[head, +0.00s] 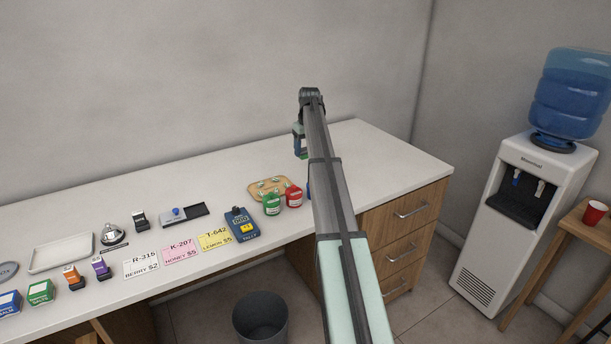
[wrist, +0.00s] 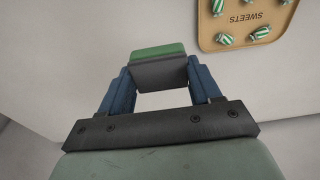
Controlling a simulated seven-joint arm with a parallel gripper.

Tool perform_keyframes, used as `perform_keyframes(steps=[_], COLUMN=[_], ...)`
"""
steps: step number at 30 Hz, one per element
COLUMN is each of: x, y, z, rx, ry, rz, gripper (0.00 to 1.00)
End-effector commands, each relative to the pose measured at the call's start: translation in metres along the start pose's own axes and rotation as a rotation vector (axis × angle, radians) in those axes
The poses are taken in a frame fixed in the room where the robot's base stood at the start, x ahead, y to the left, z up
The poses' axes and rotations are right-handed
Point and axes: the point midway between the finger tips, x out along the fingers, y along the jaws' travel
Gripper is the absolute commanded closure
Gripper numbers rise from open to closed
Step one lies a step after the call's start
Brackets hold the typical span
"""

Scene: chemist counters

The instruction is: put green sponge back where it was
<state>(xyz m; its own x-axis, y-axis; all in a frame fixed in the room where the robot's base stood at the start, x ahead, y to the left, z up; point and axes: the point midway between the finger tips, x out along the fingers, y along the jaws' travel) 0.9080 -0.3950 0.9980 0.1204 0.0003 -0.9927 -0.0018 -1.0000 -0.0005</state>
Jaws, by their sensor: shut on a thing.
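The green sponge (wrist: 158,50) has a green layer and a dark grey layer. In the wrist view it sits between the blue fingers of my gripper (wrist: 159,74), which is shut on it. In the head view my gripper (head: 300,140) is over the far right part of the white counter (head: 358,152), and a bit of the green sponge (head: 301,155) shows at its lower end. I cannot tell whether the sponge touches the counter.
A wooden sweets tray (head: 256,191) lies left of my gripper, with a green tin (head: 271,205) and a red tin (head: 293,197) in front. The counter's right end is clear.

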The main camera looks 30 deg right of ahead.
Motion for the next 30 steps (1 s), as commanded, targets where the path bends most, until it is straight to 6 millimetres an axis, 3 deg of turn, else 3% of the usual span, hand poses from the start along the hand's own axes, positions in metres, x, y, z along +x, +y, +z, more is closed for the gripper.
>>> perform_keyframes(steps=[9,22,30], x=[0.047,0.088,0.093], y=[-0.001,0.0,0.0], z=[0.007,0.012,0.012], rx=[-0.001,-0.002,-0.003], ry=[-0.001,-0.001,0.0], rz=[0.0,0.0,0.0], gripper=[0.7,0.7,0.7])
